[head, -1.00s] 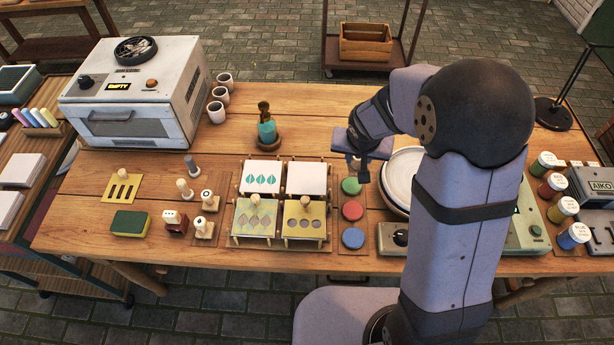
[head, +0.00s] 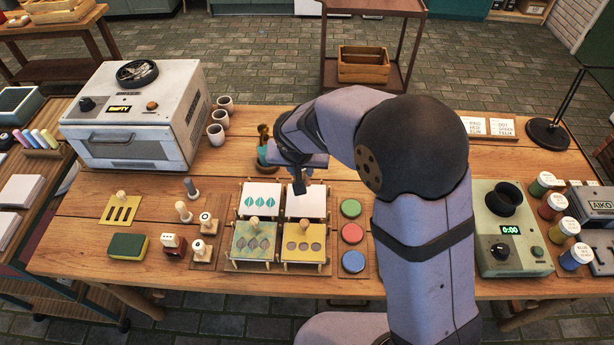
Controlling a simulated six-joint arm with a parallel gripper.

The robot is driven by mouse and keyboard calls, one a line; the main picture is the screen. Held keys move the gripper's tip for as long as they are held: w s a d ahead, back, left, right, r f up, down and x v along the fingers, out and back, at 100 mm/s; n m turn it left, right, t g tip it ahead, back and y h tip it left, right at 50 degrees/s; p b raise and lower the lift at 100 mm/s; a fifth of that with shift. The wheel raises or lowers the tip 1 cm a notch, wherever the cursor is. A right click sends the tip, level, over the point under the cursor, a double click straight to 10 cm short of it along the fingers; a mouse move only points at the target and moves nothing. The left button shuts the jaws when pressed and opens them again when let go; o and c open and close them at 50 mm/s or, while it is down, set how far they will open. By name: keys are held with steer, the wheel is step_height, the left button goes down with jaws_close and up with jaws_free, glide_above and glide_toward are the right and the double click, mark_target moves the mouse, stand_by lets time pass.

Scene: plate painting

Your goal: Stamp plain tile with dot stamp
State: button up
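A plain white tile (head: 306,204) lies in the back right place of the tile rack (head: 279,266). My gripper (head: 299,186) is just above its back edge, pointing down; its fingers are too small to tell whether they are open. A white tile with teal leaf prints (head: 261,196) lies at the back left. A leaf stencil (head: 254,242) and a round-hole stencil (head: 303,245) cover the front places. Small stamps stand left of the rack: two with dark round marks on their white tops, the back one (head: 206,221) and the front one (head: 199,248). I cannot tell which is the dot stamp.
Green (head: 351,208), red (head: 352,233) and blue (head: 352,261) pads line up right of the rack. A green-yellow sponge (head: 128,246), a slotted stencil (head: 120,209) and a kiln (head: 135,120) are left. A timer device (head: 510,250) and paint jars stand right.

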steer(key=shift+s+d+m+h, duration=0.35)
steer(key=shift+d+m, duration=0.25)
steer(key=shift+m, duration=0.2)
steer(key=shift+f, duration=0.15)
steer(key=b, duration=0.4)
glide_above(308, 195)
steer(key=s, duration=0.2)
steer(key=shift+w+a+f, duration=0.1)
steer(key=shift+a+f, duration=0.05)
steer(key=shift+f, duration=1.35)
steer(key=shift+a+f, duration=0.1)
steer(key=shift+f, duration=1.35)
steer(key=shift+f+b, duration=0.45)
steer(key=shift+s+d+f+b, duration=0.1)
steer(key=shift+s+f+b, duration=0.15)
steer(key=shift+b, duration=0.1)
steer(key=shift+r, duration=0.1)
steer(key=shift+w+r+p, duration=0.15)
steer(key=shift+r+p, duration=1.05)
steer(key=shift+r, duration=0.6)
steer(key=shift+w+r+p, duration=0.1)
steer(key=shift+r+p, duration=1.1)
steer(key=shift+r, duration=0.6)
